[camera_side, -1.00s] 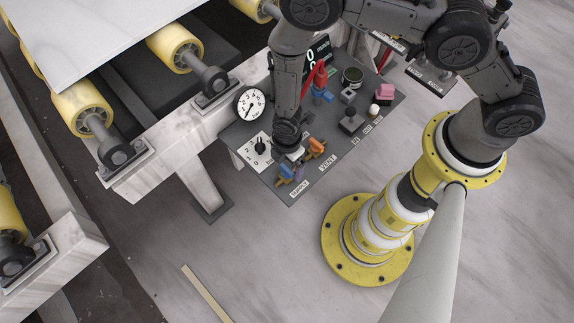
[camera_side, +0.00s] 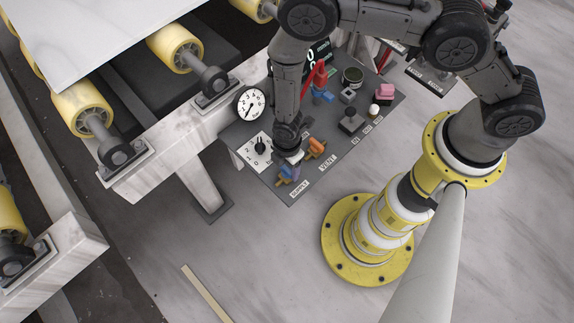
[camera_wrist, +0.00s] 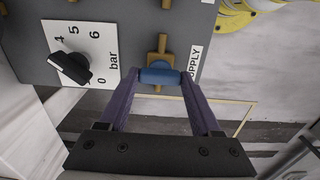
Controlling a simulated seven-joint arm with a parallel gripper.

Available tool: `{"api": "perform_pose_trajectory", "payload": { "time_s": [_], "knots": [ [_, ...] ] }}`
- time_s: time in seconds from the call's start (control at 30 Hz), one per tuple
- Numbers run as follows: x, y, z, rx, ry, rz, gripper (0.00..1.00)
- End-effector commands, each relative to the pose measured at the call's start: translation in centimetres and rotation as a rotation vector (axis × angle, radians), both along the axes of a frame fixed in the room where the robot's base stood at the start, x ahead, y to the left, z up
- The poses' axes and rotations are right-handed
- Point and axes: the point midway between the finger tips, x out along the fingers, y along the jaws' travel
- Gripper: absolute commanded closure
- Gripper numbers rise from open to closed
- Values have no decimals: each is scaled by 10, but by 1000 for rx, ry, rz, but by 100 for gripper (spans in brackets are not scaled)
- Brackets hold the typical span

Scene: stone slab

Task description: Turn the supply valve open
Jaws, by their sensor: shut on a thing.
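The supply valve shows in the wrist view as a brass body (camera_wrist: 162,50) with a blue handle (camera_wrist: 160,76) beside the SUPPLY label. The handle lies crosswise to the brass pipe. My gripper (camera_wrist: 161,77) has its two purple fingers on the two ends of the blue handle and is shut on it. In the side view my gripper (camera_side: 292,170) reaches down to the supply valve (camera_side: 283,181) at the panel's near corner, and hides much of the handle.
A bar dial with a black knob (camera_wrist: 70,66) sits left of the valve in the wrist view. The vent valve with an orange handle (camera_side: 316,147) stands close beside my gripper. A pressure gauge (camera_side: 250,103), a red lever (camera_side: 314,76) and buttons share the panel.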

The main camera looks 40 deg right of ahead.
Motion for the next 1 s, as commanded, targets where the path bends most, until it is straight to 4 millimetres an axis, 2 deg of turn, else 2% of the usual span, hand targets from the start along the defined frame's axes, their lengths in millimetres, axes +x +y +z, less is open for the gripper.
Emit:
{"api": "perform_pose_trajectory", "payload": {
  "time_s": [0.27, 0.47, 1.0],
  "knots": [
    [0, 0, 0, -1, 1, -26, 91],
    [-1, 0, 0, -1, 2, -119, 91],
    [0, 0, 1, -1, 2, -603, 91]
  ]
}}
